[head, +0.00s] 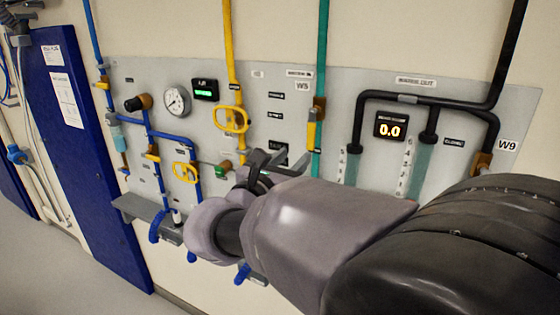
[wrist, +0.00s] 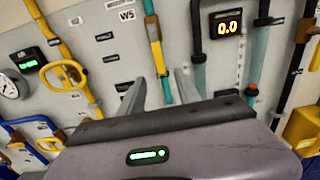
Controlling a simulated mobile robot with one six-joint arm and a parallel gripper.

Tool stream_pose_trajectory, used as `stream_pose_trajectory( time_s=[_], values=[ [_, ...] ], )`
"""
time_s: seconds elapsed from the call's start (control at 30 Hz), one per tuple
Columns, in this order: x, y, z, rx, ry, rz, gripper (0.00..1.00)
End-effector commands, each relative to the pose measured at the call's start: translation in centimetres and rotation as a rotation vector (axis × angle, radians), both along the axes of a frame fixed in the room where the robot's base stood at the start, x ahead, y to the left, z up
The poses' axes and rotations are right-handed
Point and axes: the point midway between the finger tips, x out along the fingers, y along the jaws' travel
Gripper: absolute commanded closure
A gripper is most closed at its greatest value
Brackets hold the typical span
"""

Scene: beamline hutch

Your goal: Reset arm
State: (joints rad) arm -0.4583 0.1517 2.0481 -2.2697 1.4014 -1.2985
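My gripper (head: 280,161) is in front of the wall panel (head: 345,85), at the middle of the head view. In the wrist view, my gripper (wrist: 161,88) has its two grey fingers apart, pointing at the panel, with nothing visibly held between them. A teal pipe (wrist: 149,8) with a yellow lever (wrist: 158,56) shows behind the gap. In the head view the same teal pipe (head: 322,60) runs down just right of the fingers. Whether the fingers touch the panel cannot be told. My arm hides the lower right of the panel.
Yellow valve handles (head: 232,119), a round gauge (head: 177,101) and blue pipes (head: 172,137) are on the left. Black pipes (head: 430,99) and a 0.0 display (head: 389,126) are on the right. A grey shelf (head: 140,208) juts out below. Floor (head: 60,270) is clear at lower left.

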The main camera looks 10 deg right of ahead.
Motion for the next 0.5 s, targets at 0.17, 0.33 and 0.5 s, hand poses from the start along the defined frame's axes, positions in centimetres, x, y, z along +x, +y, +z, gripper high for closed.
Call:
stream_pose_trajectory(
  time_s=[0.17,0.33,0.5],
  values=[
    [-1.9,1.5,0.0,0.001,-0.001,0.002,0.6],
    [-2.2,1.6,0.0,-0.001,0.001,0.0,0.6],
    [-2.3,1.4,-0.1,0.01,0.0,-0.006,0.6]
  ],
)
